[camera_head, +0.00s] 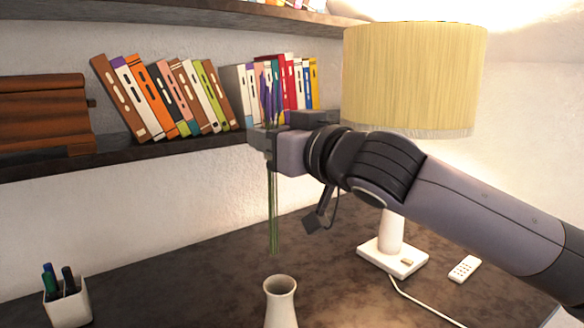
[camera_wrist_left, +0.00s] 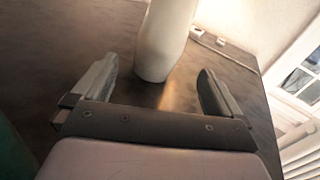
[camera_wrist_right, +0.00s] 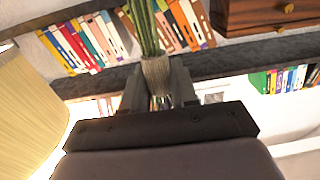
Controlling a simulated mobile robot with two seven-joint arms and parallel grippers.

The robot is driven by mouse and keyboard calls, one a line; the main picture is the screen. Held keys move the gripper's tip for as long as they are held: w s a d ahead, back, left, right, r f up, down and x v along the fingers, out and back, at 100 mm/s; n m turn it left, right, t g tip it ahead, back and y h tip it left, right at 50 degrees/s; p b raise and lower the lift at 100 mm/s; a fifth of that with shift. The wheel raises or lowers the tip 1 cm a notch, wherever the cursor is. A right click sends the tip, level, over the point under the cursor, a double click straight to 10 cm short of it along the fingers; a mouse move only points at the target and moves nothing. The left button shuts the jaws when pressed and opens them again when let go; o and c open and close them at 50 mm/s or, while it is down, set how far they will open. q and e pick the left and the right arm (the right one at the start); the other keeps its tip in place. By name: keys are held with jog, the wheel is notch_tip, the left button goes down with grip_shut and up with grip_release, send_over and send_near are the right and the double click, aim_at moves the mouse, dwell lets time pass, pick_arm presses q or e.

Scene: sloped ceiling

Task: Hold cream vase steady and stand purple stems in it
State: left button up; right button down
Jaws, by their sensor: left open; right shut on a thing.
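The cream vase (camera_head: 281,306) stands upright on the dark table at the bottom of the head view, its mouth open upward. The purple stems (camera_head: 273,215) hang upright above and slightly behind the vase mouth in the picture, purple heads on top, green ends down. My right gripper (camera_head: 268,143) is shut on them below the heads. In the right wrist view the green stems (camera_wrist_right: 144,28) and a pale band (camera_wrist_right: 157,75) show between the fingers. My left gripper (camera_wrist_left: 158,82) is open, with the vase (camera_wrist_left: 163,40) between and just beyond its fingertips; the head view does not show this gripper.
A lamp (camera_head: 412,80) with a white base stands right, beside a remote (camera_head: 464,268) and cord. A pen cup (camera_head: 68,303) is at front left. A shelf (camera_head: 170,152) with books runs behind my right gripper. Bare table lies left of the vase.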

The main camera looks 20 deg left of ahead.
aim_at(278, 206)
jog(key=shift+w+d+r+m+t+h, duration=0.15)
jog(key=shift+w+r, duration=0.15)
jog(key=shift+r, duration=0.15)
jog(key=shift+w+d+r+m+t+h, duration=0.15)
jog(key=shift+w+r, duration=0.15)
jog(key=shift+r, duration=0.15)
pick_arm(q)
jog(key=w, duration=0.4)
jog(key=w+d, duration=0.1)
jog(key=w, duration=0.3)
jog(key=w+d, duration=0.1)
jog(key=w, duration=0.2)
jog(key=shift+w+d, duration=0.2)
jog(key=shift+w, duration=0.2)
jog(key=c, duration=1.2)
jog(key=shift+c, duration=0.2)
pick_arm(e)
jog(key=shift+f, duration=6.55)
jog(key=c, duration=0.8)
grip_release()
